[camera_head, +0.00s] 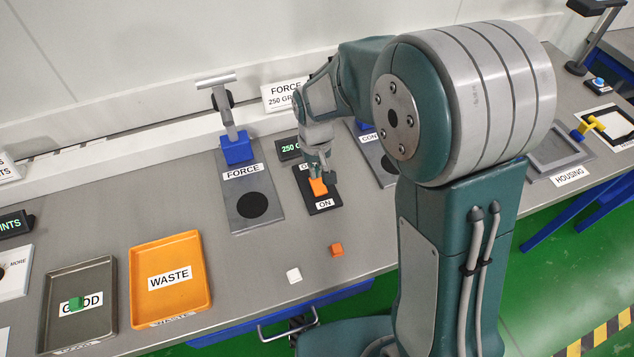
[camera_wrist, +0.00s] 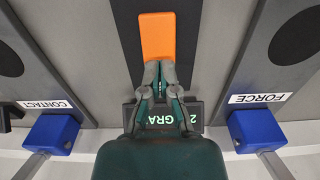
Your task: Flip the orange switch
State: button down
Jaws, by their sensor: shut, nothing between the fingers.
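The orange switch (camera_head: 318,187) is a small orange rocker on a black plate (camera_head: 325,202) marked ON at its near end. In the wrist view the orange switch (camera_wrist: 157,37) lies just beyond my fingertips. My gripper (camera_head: 318,172) is over the far end of the switch in the head view. My gripper (camera_wrist: 159,66) is shut and empty, with its fingertips at the near edge of the orange part in the wrist view. I cannot tell whether they touch it. The far label of the plate is partly hidden by my gripper.
A FORCE stand (camera_head: 236,148) is left of the switch, and a CONTACT stand (camera_head: 377,150) is right of it, partly behind my arm. A display (camera_head: 290,149) stands behind. The orange WASTE tray (camera_head: 140,254) is further left.

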jog(key=shift+f, duration=0.65)
dwell(0.3)
jog(key=shift+r, duration=3.5)
jog(key=shift+s+d+r, duration=0.1)
jog(key=shift+d+r, duration=0.05)
jog(key=shift+r, duration=0.1)
jog(key=s+d+r+m+t, duration=0.1)
jog(key=s+d+r+t, duration=0.1)
jog(key=s+d+r, duration=0.4)
jog(key=s+d+r+m+t, duration=0.2)
jog(key=s+d+r, duration=0.4)
jog(key=s, duration=0.7)
jog(key=shift+d+r+t, duration=0.2)
jog(key=shift+t, duration=0.6)
